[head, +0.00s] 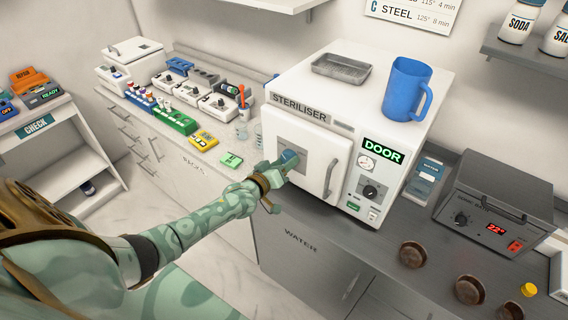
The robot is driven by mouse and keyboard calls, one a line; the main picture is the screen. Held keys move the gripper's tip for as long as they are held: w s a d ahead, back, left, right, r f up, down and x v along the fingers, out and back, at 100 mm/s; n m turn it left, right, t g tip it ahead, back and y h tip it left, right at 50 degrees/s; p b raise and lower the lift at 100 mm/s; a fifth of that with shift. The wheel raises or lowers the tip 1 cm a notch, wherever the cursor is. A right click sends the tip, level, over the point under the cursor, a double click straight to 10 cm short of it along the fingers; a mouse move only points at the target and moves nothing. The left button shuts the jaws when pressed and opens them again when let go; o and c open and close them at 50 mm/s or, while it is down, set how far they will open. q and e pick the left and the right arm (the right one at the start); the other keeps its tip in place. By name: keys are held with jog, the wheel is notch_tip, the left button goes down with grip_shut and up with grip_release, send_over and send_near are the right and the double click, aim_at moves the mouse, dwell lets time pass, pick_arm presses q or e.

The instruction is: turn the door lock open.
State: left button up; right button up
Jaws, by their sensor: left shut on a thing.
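The white steriliser (318,120) stands on the grey counter with its front door closed. The door lock (289,157) is a round blue knob on a grey square plate (298,151) at the left of the door. My left gripper (280,168) reaches in from the left and is shut on the knob. The gripper hides part of the knob, so I cannot tell how far it is turned. A grey bar handle (330,178) is at the door's right side. A sign lit "DOOR" (383,151) shows in green above a gauge and a black dial. My right gripper is not in view.
A blue mug (404,90) and a grey tray (342,67) stand on the steriliser. A grey water bath (494,212) and brown round pieces (412,254) are on the counter at right. Racks and small devices (178,98) line the left counter.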

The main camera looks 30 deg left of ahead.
pick_arm(q)
jog(key=o, duration=1)
jog(key=s, duration=0.5)
jog(key=s+a+r+p, duration=0.1)
jog(key=s, duration=0.4)
jog(key=s+r, duration=0.1)
jog(key=s, duration=0.5)
jog(key=shift+a+p, duration=0.2)
jog(key=shift+p, duration=0.15)
